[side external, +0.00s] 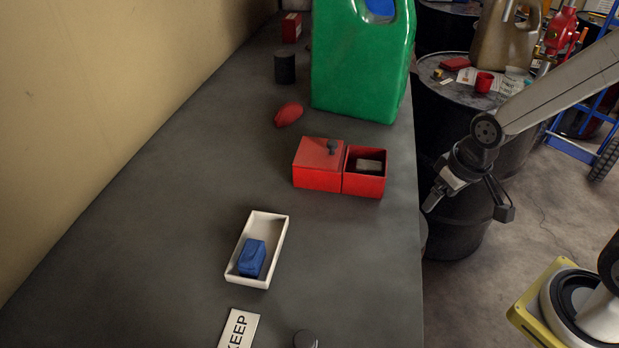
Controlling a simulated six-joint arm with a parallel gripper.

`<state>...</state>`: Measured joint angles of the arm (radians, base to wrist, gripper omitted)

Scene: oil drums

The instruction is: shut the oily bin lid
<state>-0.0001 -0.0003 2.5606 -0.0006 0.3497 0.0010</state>
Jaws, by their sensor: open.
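A red bin (340,187) sits on the grey bench near its right edge. Its right part is open at the top, and a pale grey block (370,165) lies inside. The red lid (314,153) covers the left part and has a dark knob (332,147) near its right edge. I cannot tell whether the lid slides or hinges. My gripper (468,209) is open and empty, right of the bin and apart from it, past the bench's right edge, with its fingers pointing down.
A green jerry can (350,75) stands behind the bin, with a red lump (289,114) and a black cylinder (285,68) to its left. In front are a white tray (278,232) holding a blue object (252,258), and a KEEP card (240,328). Drums stand right.

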